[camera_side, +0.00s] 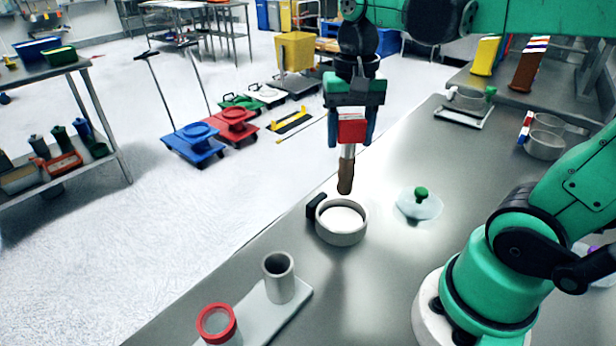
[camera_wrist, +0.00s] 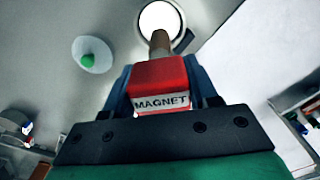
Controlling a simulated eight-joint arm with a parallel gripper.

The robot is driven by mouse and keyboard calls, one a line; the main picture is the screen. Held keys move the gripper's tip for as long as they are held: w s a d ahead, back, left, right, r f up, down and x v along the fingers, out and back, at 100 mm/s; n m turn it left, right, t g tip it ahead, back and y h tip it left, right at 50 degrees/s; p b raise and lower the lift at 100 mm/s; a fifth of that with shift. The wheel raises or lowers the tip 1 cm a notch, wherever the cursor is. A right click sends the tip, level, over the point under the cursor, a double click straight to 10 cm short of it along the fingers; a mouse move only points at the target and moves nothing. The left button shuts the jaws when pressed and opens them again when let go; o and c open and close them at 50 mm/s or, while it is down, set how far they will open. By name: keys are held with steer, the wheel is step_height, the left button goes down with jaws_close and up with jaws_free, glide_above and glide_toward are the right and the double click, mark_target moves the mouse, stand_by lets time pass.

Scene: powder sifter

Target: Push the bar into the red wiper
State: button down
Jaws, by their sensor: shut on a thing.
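My gripper (camera_side: 350,140) is shut on the red handle (camera_side: 351,129) of the bar and points down. The handle reads MAGNET in the wrist view (camera_wrist: 160,100). The bar (camera_side: 346,177) hangs upright, silver near the handle and brown over its lower end. Its tip is above the round pan (camera_side: 341,236) of white powder; the side view suggests it is clear of the powder. In the wrist view the bar's brown end (camera_wrist: 159,42) overlaps the pan's near rim. The red wiper (camera_side: 217,322) is a red ring at the lower left, apart from the bar.
A grey tube (camera_side: 278,278) stands upright on the same light plate (camera_side: 262,313) as the wiper. The pan has a black handle (camera_side: 316,206). A clear lid with a green knob (camera_side: 421,192) lies to its right. Bench between pan and tube is clear.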

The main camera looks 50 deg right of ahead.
steer(key=a+r+n, duration=0.4)
steer(key=a+n, duration=0.1)
steer(key=a, duration=0.4)
steer(key=s+a+r+n, duration=0.1)
steer(key=a+r+n, duration=0.35)
steer(key=a, duration=0.45)
steer(key=a+r+n, duration=0.4)
steer(key=a+r, duration=0.1)
steer(key=a, duration=0.4)
step_height(320, 180, down, 20)
steer(key=shift+c, duration=1.2)
jaws_free()
